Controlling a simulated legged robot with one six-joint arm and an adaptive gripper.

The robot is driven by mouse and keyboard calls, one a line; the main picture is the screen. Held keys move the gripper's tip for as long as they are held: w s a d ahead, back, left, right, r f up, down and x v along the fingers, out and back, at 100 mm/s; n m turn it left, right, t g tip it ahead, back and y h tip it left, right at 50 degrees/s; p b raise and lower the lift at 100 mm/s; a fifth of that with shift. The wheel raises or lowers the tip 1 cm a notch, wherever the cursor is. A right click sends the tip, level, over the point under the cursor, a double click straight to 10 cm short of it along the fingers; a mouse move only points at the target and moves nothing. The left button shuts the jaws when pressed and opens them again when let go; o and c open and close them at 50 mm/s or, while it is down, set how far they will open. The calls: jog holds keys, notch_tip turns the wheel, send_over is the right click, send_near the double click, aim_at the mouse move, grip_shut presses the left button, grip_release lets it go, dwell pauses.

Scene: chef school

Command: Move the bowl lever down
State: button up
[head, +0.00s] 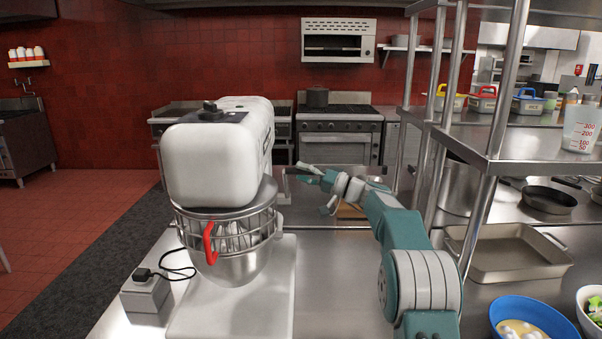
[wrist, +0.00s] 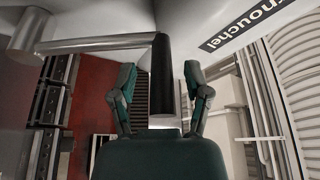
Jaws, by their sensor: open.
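The white stand mixer (head: 221,150) stands on the steel counter at left centre in the head view, with a steel bowl (head: 236,266) under its head. In the wrist view, the bowl lever is a metal bar (wrist: 95,44) reaching out from the left, ending in a black handle (wrist: 162,75). My gripper (head: 308,174) is to the right of the mixer. In the wrist view my gripper (wrist: 159,82) is open, with the black handle between its two fingers and a gap visible on each side. The lever is hard to make out in the head view.
A red handle (head: 209,243) sits on the bowl guard. A steel shelf rack (head: 490,140) stands close to the right of my arm. A baking tray (head: 508,253) and a blue bowl (head: 533,315) lie at the right. The counter between mixer and arm is clear.

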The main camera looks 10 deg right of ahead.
jog(key=shift+w+a+r, duration=0.1)
jog(key=shift+w+a, duration=0.1)
jog(key=shift+a, duration=0.25)
jog(key=shift+d, duration=0.5)
grip_shut()
